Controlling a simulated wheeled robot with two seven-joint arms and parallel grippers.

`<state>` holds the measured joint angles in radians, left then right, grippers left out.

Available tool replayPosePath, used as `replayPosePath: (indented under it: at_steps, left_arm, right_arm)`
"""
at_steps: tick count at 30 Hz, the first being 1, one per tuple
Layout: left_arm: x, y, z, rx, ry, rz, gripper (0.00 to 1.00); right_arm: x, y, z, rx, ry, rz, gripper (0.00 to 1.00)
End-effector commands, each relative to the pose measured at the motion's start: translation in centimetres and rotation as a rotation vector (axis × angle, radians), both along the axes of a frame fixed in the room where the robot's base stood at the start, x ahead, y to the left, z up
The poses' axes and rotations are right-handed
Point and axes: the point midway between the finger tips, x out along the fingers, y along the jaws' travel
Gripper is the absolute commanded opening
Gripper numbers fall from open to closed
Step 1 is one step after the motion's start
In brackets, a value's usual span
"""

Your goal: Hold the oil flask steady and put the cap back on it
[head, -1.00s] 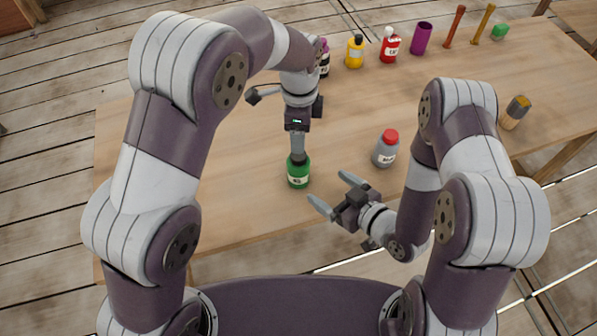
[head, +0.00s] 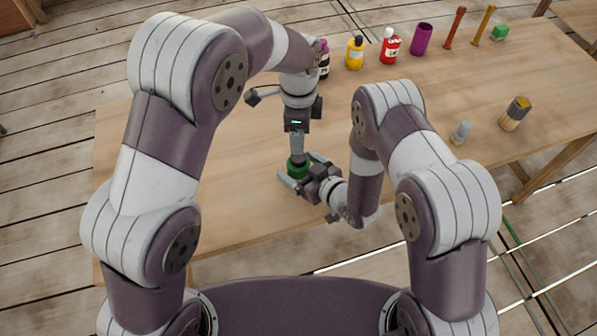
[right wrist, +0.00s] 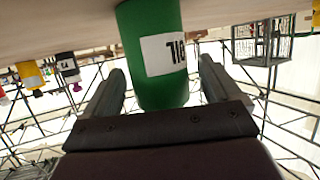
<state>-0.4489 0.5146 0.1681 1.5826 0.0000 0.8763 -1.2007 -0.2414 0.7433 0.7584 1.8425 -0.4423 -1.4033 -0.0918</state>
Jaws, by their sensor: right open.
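The green oil flask (head: 298,170) stands upright on the table near its front edge. It also fills the middle of the right wrist view (right wrist: 155,50), upside down there, with a white label. My right gripper (head: 299,166) is open, one finger on each side of the flask. The right wrist view shows gaps between flask and fingers. My left gripper (head: 297,150) points straight down at the flask's top, its fingers close together. The flask's top and any cap are hidden behind those fingers, so I cannot tell what they hold.
A yellow bottle (head: 355,52), a red bottle (head: 390,46) and a purple cup (head: 422,40) stand along the back. A small grey object (head: 461,132) and a dark-topped tan jar (head: 515,113) are at right. The table's left part is clear.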

Motion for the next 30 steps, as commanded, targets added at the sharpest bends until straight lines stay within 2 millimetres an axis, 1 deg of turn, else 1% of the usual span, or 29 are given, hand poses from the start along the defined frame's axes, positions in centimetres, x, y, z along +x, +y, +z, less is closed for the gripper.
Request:
replayPosePath:
  at_steps: [4,11,12,14,15,17,18,19,20,21,23,26,29,30]
  left_arm:
    - [0.00,0.00,0.00,0.000,0.000,0.000,0.61]
    - [0.00,0.00,0.00,0.000,0.000,0.000,0.61]
    - [0.00,0.00,0.00,0.000,0.000,0.000,0.61]
    - [0.00,0.00,0.00,0.000,0.000,0.000,0.61]
    - [0.00,0.00,0.00,0.000,0.000,0.000,0.61]
    - [0.00,0.00,0.00,0.000,0.000,0.000,0.61]
    - [0.00,0.00,0.00,0.000,0.000,0.000,0.61]
    - [0.00,0.01,0.00,0.000,0.000,0.000,0.61]
    - [0.00,0.00,0.00,0.000,0.000,0.000,0.54]
    - [-0.02,0.01,0.03,0.000,0.000,0.000,0.50]
    - [-0.02,0.01,0.01,0.000,0.000,0.036,0.50]
    - [-0.02,0.02,0.01,0.000,0.000,0.218,0.50]
    - [-0.03,0.02,0.00,0.000,0.000,0.558,0.50]
    - [-0.03,0.02,-0.01,0.000,0.000,0.723,0.50]
  right_arm:
    - [0.48,0.44,-0.26,0.001,0.001,0.000,0.91]
    - [0.54,0.46,-0.27,0.000,0.000,-0.001,0.91]
    - [0.54,0.46,-0.27,0.000,0.000,-0.001,0.87]
    - [0.53,0.45,-0.28,0.000,0.000,-0.001,0.68]
    - [0.53,0.45,-0.28,0.000,0.000,-0.001,0.55]
    - [0.52,0.45,-0.27,0.000,0.000,-0.001,0.35]
    - [0.52,0.45,-0.27,0.000,0.000,-0.001,0.22]
    - [0.52,0.45,-0.27,0.000,0.000,-0.001,0.12]
    - [0.52,0.45,-0.27,0.000,0.000,-0.001,0.03]
    - [0.52,0.45,-0.27,0.000,0.000,-0.001,0.00]
    - [0.52,0.44,-0.27,0.000,0.000,0.000,0.00]
    - [0.52,0.44,-0.27,0.000,0.000,-0.001,0.00]
    - [0.52,0.44,-0.27,0.000,0.000,-0.001,0.00]
    - [0.52,0.44,-0.27,0.000,0.000,-0.001,0.00]
